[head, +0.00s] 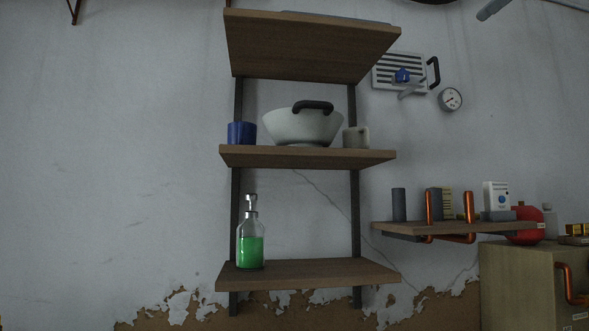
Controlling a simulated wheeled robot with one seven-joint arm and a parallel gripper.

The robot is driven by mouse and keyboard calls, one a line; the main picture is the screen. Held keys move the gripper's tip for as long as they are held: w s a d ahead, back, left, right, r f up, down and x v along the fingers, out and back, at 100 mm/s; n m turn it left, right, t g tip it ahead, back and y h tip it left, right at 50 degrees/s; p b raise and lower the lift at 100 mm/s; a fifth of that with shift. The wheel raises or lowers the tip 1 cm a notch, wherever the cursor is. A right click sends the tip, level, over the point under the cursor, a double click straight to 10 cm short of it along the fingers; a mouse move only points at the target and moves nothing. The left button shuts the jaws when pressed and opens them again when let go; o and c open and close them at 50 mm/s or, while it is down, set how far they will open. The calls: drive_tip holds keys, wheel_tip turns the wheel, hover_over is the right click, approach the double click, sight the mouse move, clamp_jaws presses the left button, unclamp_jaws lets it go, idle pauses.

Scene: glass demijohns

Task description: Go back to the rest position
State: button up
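My gripper and arm are not in this head view. A clear glass bottle (250,249) with green liquid and a pump-like top stands upright on the left part of the lowest wooden shelf (325,271). Nothing is seen touching it apart from the shelf.
The middle shelf (210,151) holds a blue cup (241,134), a white bowl (300,127) with a black handle and a beige mug (356,137). A top shelf (310,50) hangs above. At right are a side shelf (440,228) with orange bars and a cabinet (515,280).

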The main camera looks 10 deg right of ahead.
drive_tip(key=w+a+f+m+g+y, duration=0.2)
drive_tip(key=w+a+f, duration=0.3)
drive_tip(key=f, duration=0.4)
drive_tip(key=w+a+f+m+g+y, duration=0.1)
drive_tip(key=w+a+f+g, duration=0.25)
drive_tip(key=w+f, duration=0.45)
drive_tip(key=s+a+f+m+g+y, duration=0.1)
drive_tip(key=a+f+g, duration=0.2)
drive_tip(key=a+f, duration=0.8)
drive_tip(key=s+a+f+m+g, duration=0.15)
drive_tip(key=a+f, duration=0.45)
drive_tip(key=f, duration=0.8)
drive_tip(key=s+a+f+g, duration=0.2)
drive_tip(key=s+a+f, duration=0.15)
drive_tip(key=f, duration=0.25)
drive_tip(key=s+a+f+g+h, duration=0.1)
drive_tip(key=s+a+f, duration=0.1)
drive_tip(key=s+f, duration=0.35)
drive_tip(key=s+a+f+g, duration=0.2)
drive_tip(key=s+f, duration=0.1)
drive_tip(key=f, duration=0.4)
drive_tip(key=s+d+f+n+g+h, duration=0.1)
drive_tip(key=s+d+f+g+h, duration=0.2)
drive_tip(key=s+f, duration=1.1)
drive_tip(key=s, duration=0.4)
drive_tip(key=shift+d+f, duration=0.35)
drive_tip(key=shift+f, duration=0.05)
